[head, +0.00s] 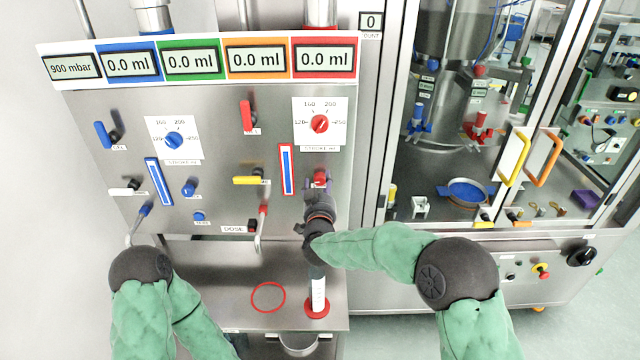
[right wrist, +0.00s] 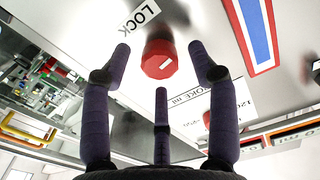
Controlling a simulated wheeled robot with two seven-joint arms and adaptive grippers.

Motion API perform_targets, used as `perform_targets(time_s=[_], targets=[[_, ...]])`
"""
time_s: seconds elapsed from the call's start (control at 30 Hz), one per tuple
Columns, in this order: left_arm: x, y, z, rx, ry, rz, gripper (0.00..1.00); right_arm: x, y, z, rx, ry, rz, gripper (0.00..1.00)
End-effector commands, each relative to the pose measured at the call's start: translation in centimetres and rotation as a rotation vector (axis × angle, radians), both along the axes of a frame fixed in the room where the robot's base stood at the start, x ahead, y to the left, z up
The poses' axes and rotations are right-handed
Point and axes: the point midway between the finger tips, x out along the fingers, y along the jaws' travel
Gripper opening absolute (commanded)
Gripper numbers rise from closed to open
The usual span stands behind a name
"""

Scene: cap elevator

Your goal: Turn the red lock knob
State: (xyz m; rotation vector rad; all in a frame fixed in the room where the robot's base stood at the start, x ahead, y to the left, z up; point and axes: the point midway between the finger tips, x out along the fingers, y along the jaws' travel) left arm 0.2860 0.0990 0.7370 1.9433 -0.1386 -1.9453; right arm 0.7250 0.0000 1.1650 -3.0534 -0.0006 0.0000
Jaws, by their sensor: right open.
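The red lock knob (head: 320,177) is low on the right side of the metal panel, partly covered by my right gripper (head: 319,190) in the head view. In the right wrist view the knob (right wrist: 159,58) is a red faceted knob with a small white mark, beside a label reading LOCK (right wrist: 139,17). The purple fingers of my right gripper are open and spread around the knob, with gaps visible between them and it. My left arm shows at the lower left, but its gripper is not in view.
A red dial (head: 320,123) and a red-framed blue strip (head: 287,169) are near the knob on the panel. A lever (head: 262,226) hangs to its left. Below, a white cylinder (head: 318,294) stands on a red ring. A glass-doored machine (head: 470,120) is at right.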

Motion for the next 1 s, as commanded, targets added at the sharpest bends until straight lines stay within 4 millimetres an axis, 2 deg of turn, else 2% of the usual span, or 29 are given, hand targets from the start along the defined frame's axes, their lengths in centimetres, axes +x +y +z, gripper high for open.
perform_targets(time_s=[0.2,0.47,0.5,0.63,0.7,1.0], targets=[[0.01,0.0,-0.1,0.0,0.0,0.0,0.4,1.42,-0.05,-0.03,-0.001,0.0,-0.001,0.6],[0.01,0.0,-0.09,0.0,0.0,0.0,0.4,1.52,-0.03,0.0,-0.001,0.0,0.0,0.6],[0.01,0.0,-0.09,0.0,0.0,0.0,0.4,1.51,-0.03,0.0,-0.001,0.0,0.0,0.54],[0.02,0.0,-0.09,0.0,0.0,0.0,0.4,1.5,-0.03,0.0,-0.001,0.0,0.0,0.17],[0.01,0.0,-0.09,0.0,0.0,0.0,0.4,1.5,-0.03,0.0,-0.001,0.0,0.0,0.03],[0.0,0.0,-0.45,0.0,0.0,0.0,0.4,1.49,-0.04,-0.04,0.022,-0.001,0.0,0.03]])
